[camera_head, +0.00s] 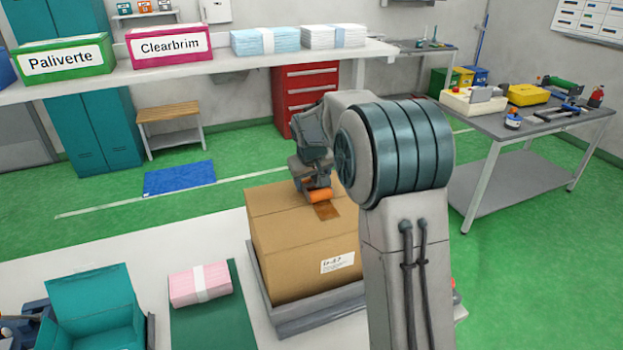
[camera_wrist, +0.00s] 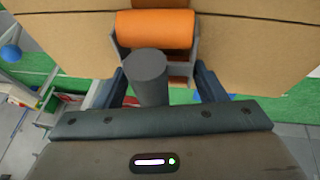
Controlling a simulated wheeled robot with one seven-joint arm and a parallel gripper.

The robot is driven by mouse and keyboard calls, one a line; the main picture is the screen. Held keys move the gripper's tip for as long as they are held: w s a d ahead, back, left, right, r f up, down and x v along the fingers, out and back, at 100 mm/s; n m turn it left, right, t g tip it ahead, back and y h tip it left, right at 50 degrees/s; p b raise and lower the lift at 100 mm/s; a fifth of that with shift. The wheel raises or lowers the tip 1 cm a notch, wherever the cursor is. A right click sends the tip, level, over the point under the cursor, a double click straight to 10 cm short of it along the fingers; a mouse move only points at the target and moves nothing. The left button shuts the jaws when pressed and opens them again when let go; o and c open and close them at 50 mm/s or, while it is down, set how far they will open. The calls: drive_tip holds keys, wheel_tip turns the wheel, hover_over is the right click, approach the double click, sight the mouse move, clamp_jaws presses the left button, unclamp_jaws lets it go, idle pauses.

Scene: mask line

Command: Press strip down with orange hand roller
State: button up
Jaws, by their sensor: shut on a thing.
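The orange hand roller (camera_head: 321,196) is in my gripper (camera_head: 312,180), over the top of a cardboard box. In the wrist view the roller's orange drum (camera_wrist: 155,30) sits in a grey frame, and its dark grey handle (camera_wrist: 150,78) is between the two fingers of my gripper (camera_wrist: 160,85). The gripper is shut on that handle. A brown tape strip (camera_head: 327,211) shows on the box top just in front of the drum; the rest of it is hidden. The cardboard box (camera_head: 285,250) has a white label on its front. Whether the drum touches the box is hard to tell.
The box stands on a grey platform (camera_head: 290,322) on the white table. Left of it are a pink pack (camera_head: 186,289) on a green mat (camera_head: 232,315) and an open teal box (camera_head: 85,332). My arm hides the box's right side. A tool table (camera_head: 520,128) stands at right.

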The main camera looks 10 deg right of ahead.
sight(317, 185)
drive_tip(key=shift+s+d+b, duration=0.15)
drive_tip(key=shift+s+b, duration=0.35)
drive_tip(key=shift+s, duration=0.25)
drive_tip(key=shift+s+d+b, duration=0.15)
drive_tip(key=shift+s+b, duration=0.35)
drive_tip(key=shift+s, duration=0.25)
wheel_tip(317, 185, up, 8)
drive_tip(key=p, duration=0.5)
drive_tip(key=shift+w, duration=0.1)
